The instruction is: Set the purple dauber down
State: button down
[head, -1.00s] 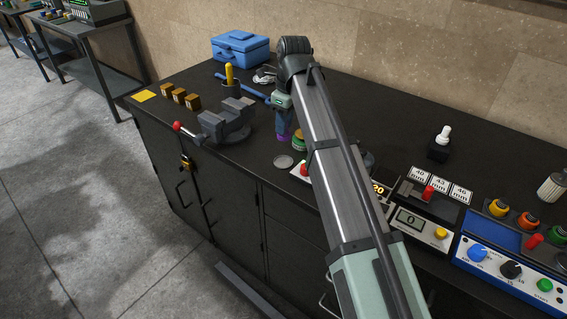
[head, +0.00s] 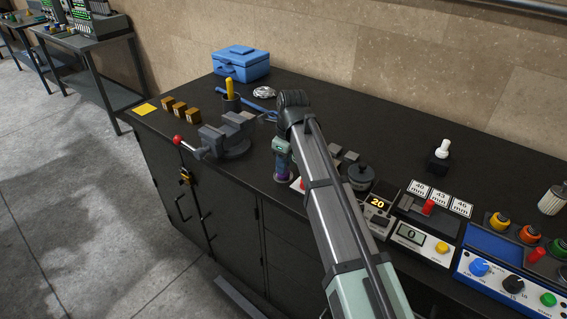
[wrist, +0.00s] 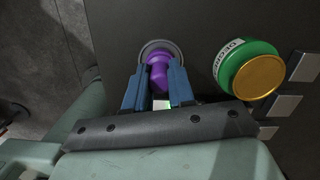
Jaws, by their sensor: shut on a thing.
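The purple dauber (wrist: 160,72) is between the blue fingers of my gripper (wrist: 158,88) in the wrist view. My gripper is shut on it. The dauber is over a round grey dish (wrist: 146,46), whose rim shows around its far end. I cannot tell whether the dauber touches the dish.
A green tin with a gold top (wrist: 257,78) stands right of the dauber in the wrist view. The vise (head: 228,138) is to the left in the head view. A dark round pot (head: 361,176) and small display boxes (head: 411,234) are to the right.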

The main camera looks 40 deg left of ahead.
aim_at(288, 172)
jog(key=shift+f, duration=0.3)
jog(key=c, duration=1)
grip_release()
jog(key=shift+o, duration=0.2)
jog(key=shift+r, duration=0.15)
notch_tip(288, 172, up, 12)
jog(key=d, duration=0.1)
jog(key=shift+w+d, duration=0.15)
jog(key=shift+d, duration=0.05)
